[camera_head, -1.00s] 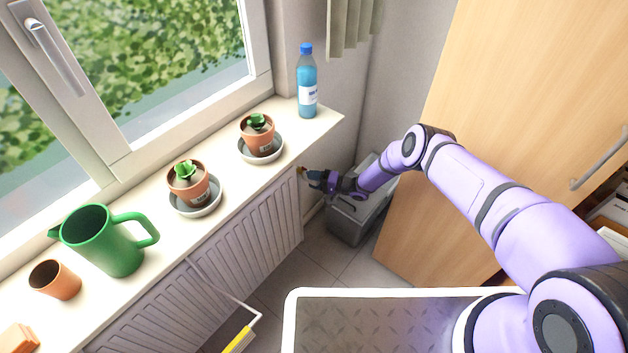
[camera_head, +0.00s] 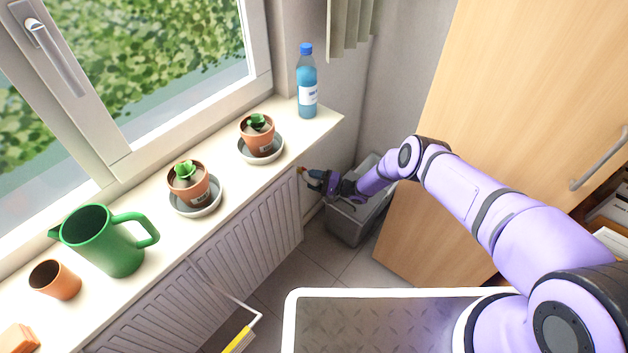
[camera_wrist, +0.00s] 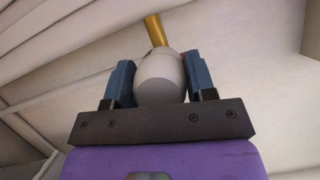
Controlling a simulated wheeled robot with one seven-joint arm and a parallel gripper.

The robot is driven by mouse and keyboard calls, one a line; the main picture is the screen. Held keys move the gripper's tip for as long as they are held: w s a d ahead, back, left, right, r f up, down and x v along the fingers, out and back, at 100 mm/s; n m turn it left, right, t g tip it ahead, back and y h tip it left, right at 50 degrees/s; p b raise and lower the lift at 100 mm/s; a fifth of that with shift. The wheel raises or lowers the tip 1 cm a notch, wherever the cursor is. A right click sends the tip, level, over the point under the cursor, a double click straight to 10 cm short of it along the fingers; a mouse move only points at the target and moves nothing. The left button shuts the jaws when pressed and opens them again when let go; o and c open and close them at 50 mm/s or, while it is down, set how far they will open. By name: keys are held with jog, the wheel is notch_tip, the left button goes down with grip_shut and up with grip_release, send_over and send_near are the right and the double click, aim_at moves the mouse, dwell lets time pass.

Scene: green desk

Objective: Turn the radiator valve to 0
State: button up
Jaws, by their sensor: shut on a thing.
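The radiator valve is a rounded pale grey knob (camera_wrist: 160,78) on a brass stem (camera_wrist: 155,30) in the wrist view. My gripper (camera_wrist: 160,75) has its two blue fingers on either side of the knob and is shut on it. In the head view my gripper (camera_head: 308,174) is at the right end of the radiator (camera_head: 235,245), just under the sill. The knob is mostly hidden there by the fingers. No number or mark on the knob can be read.
The windowsill (camera_head: 228,195) above holds a blue bottle (camera_head: 307,85), two potted plants and a green jug (camera_head: 105,240). A grey bin (camera_head: 350,222) stands on the floor beneath my arm. A wooden cabinet (camera_head: 500,110) is to the right.

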aim_at(320, 182)
jog(key=o, duration=0.9)
jog(key=shift+d, duration=0.1)
jog(key=shift+v, duration=3.7)
